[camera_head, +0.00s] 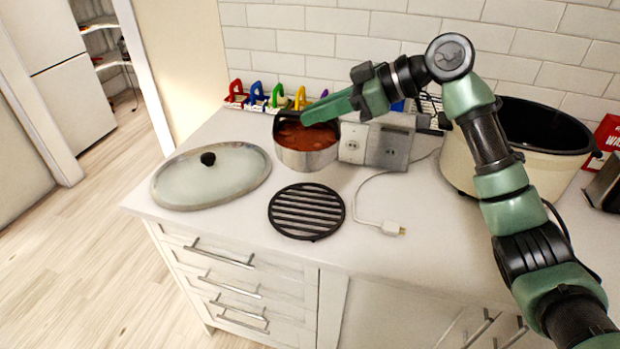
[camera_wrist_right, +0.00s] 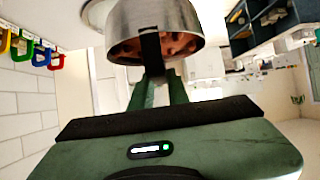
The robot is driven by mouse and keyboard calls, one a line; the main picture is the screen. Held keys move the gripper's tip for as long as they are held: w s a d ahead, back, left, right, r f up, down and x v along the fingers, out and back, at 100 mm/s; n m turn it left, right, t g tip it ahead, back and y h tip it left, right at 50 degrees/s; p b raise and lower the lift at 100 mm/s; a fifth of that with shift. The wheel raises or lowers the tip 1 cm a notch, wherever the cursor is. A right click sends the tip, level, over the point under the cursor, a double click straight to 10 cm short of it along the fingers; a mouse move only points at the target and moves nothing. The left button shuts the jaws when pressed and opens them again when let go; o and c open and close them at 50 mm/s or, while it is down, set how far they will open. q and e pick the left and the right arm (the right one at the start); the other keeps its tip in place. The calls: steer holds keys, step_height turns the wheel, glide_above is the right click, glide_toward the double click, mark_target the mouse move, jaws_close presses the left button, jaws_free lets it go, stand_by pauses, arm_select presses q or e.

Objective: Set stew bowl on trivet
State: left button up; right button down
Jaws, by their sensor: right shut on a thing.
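The stew bowl (camera_head: 307,158) is a round metal pot with red-brown stew in it, behind the trivet in the head view. It fills the top middle of the right wrist view (camera_wrist_right: 150,18). My right gripper (camera_head: 308,117) reaches in from the right and is shut on the bowl at its far side; the fingers hide part of the rim. In the right wrist view the fingers (camera_wrist_right: 156,85) meet a dark part of the bowl. The trivet (camera_head: 306,211) is a black round slatted grid, flat and bare on the white counter. I cannot tell whether the bowl touches the counter.
A glass lid (camera_head: 211,176) with a black knob lies left of the trivet. A white plug and cord (camera_head: 389,227) lie to its right. A power outlet box (camera_head: 389,145) and a large cream cooker (camera_head: 464,166) stand right of the bowl. Coloured hooks (camera_head: 257,92) line the wall.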

mark_target(316, 151)
step_height(316, 151, down, 9)
steer(key=shift+a+r+p, duration=0.1)
steer(key=shift+p, duration=0.5)
step_height(316, 151, down, 5)
steer(key=shift+p, duration=0.4)
steer(key=shift+f, duration=0.2)
steer(key=c, duration=1.4)
jaws_free()
steer(key=shift+s, duration=0.1)
steer(key=shift+o, duration=0.2)
